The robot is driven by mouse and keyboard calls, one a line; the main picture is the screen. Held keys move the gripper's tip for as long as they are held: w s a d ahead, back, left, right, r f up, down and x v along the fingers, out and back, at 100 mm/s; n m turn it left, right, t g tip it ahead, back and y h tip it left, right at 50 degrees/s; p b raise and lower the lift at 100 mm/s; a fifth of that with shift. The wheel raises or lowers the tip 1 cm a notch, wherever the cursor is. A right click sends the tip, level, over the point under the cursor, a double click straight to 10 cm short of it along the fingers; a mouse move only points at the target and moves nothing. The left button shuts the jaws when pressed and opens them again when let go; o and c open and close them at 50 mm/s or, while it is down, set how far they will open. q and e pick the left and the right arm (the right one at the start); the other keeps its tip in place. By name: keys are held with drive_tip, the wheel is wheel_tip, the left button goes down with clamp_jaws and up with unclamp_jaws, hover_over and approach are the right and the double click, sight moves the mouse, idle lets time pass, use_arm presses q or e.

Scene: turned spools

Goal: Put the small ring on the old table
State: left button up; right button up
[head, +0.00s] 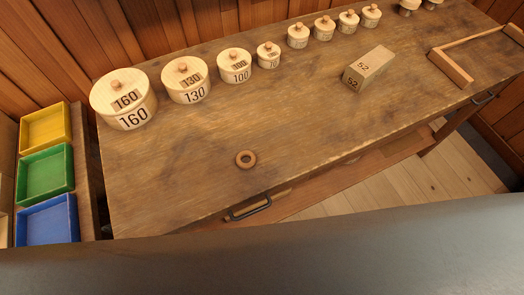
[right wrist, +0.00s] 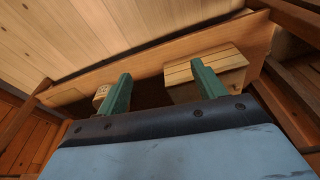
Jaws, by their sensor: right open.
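The small ring (head: 245,159), brown and wooden with a hole through it, lies flat on the old table (head: 180,180), towards its front edge and left of the middle. Nothing touches it. My right gripper (right wrist: 160,70) shows only in the right wrist view, its two green fingers spread apart with nothing between them. The ring is not in that view. My left gripper is not in view.
Round lidded boxes, including one marked 160 (head: 124,100), line the table's back. A block marked 52 (head: 368,68) and a wooden frame (head: 455,68) are at the right. Yellow, green (head: 45,175) and blue trays stand left of the table. Around the ring is clear.

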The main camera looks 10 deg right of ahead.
drive_tip(key=w+r+p, duration=0.2)
drive_tip(key=w+r, duration=0.2)
drive_tip(key=r, duration=1)
wheel_tip(320, 180, up, 24)
drive_tip(key=m+g+p, duration=0.2)
drive_tip(key=m, duration=0.2)
hover_over(246, 161)
drive_tip(key=f, duration=0.7)
drive_tip(key=shift+w+a+b, duration=0.1)
drive_tip(key=shift+w+b, duration=0.1)
drive_tip(key=shift+b, duration=0.15)
drive_tip(key=f, duration=0.5)
drive_tip(key=shift+s+d+f+b, duration=0.15)
drive_tip(key=shift+s+d+b, duration=0.05)
drive_tip(key=shift+b, duration=0.1)
